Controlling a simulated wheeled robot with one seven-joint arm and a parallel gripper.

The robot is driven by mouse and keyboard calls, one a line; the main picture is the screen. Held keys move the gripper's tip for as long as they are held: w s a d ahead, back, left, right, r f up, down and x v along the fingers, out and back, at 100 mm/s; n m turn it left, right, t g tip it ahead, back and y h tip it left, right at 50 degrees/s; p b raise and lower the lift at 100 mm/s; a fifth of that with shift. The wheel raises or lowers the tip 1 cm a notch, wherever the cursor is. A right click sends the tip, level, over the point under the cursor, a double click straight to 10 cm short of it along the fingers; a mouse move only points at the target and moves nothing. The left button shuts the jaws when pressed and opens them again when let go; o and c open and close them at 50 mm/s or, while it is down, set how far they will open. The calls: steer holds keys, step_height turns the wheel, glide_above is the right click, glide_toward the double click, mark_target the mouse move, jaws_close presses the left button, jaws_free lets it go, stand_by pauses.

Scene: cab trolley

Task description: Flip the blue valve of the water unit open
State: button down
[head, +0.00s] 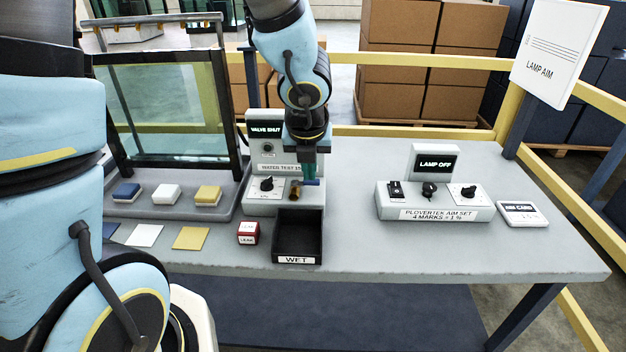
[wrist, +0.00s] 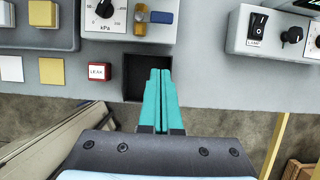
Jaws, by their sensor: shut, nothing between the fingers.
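The water unit (head: 258,208) stands at the back middle of the bench, and its display (head: 265,129) reads VALVE SHUT. Its blue valve (wrist: 162,17) lies crosswise to the right of a brass-coloured spout (wrist: 140,20). In the head view the blue valve (head: 313,183) shows just below my gripper (head: 309,172), which partly covers the unit. My gripper's teal fingers (wrist: 160,72) are shut and empty. In the wrist view the fingertips overlap the black tray and sit below the valve in the picture, with a visible gap.
The black WET tray (head: 297,248) stands in front of the unit, with a red-and-white LEAK block (head: 248,233) beside it. The lamp unit (head: 434,203) is to the right, with clear bench between. A glass-panelled frame (head: 165,108) and coloured blocks (head: 167,193) are at left.

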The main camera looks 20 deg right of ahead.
mark_target(310, 185)
steer(key=w+d+f+b, duration=0.1)
steer(key=w+f, duration=0.1)
steer(key=f, duration=0.1)
steer(key=w+f+b, duration=0.1)
steer(key=w+f, duration=0.1)
steer(key=f, duration=0.1)
steer(key=w+d+f+b, duration=0.1)
steer(key=w+f, duration=0.1)
steer(key=shift+d+f, duration=0.3)
steer(key=shift+f, duration=0.1)
steer(key=shift+w+d+f, duration=0.1)
steer(key=shift+w+d, duration=0.15)
steer(key=shift+w, duration=0.25)
